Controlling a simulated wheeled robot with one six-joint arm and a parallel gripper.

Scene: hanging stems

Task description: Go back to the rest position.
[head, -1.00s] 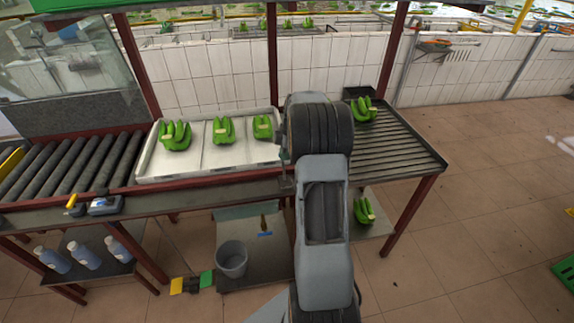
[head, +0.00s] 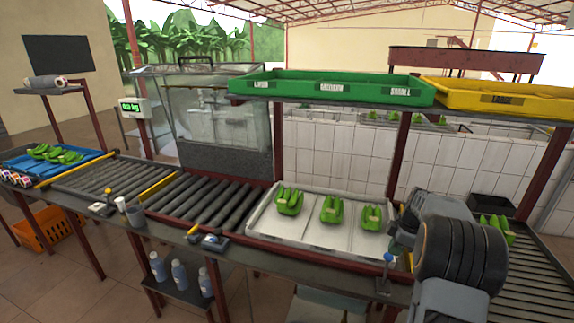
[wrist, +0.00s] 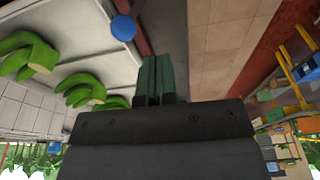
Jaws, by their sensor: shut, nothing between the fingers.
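My gripper (wrist: 152,76) is shut and empty in the wrist view, its dark green fingers together. It is beside the white tray (wrist: 105,28) and apart from the bananas. In the head view my arm stands at the lower right and largely hides the gripper. The white tray (head: 268,234) holds three green banana clusters: left (head: 289,200), middle (head: 331,210) and right (head: 371,217). Another cluster (head: 497,228) is partly hidden behind my arm at the right.
A roller conveyor (head: 205,205) runs left of the tray. A green tray (head: 330,89) and a yellow tray (head: 500,97) sit on the shelf above. A blue-handled tool (head: 387,270) stands at the bench's front edge. Bottles (head: 180,277) stand below.

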